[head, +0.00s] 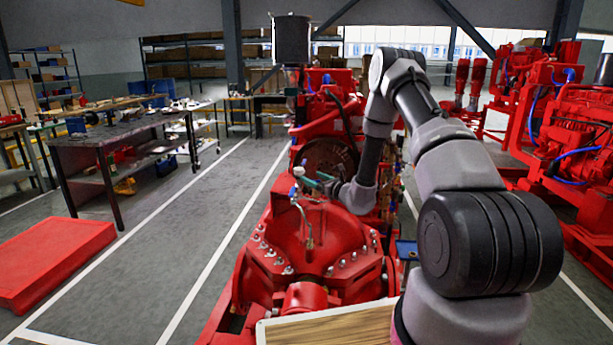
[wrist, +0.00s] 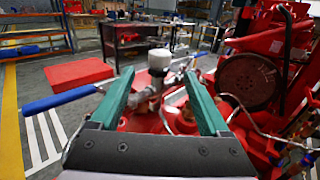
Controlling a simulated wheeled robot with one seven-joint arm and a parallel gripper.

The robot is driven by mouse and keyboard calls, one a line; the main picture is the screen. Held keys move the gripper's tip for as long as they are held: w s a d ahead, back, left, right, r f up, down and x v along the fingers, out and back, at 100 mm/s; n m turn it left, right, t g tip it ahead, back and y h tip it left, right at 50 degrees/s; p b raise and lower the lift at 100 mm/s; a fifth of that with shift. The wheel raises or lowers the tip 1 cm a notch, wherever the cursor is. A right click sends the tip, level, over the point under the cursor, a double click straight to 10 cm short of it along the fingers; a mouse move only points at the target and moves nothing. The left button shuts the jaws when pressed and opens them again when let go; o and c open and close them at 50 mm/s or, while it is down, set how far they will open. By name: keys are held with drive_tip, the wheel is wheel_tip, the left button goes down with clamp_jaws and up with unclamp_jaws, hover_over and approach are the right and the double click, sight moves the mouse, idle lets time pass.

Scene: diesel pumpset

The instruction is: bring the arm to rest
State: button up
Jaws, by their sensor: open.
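My arm reaches forward over the red pump (head: 310,240), bent at the elbow. A blue lever handle (wrist: 60,100) sticks out to the left, outside the fingers.
The red engine (head: 330,130) stands close behind my gripper, with a dark cylinder (head: 291,40) above. More red pumpsets (head: 570,130) stand at right. A dark workbench (head: 120,135) and a low red block (head: 50,260) are at left. The floor between is clear.

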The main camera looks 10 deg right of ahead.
drive_tip(key=shift+s+d, duration=0.3)
drive_tip(key=shift+s, duration=0.25)
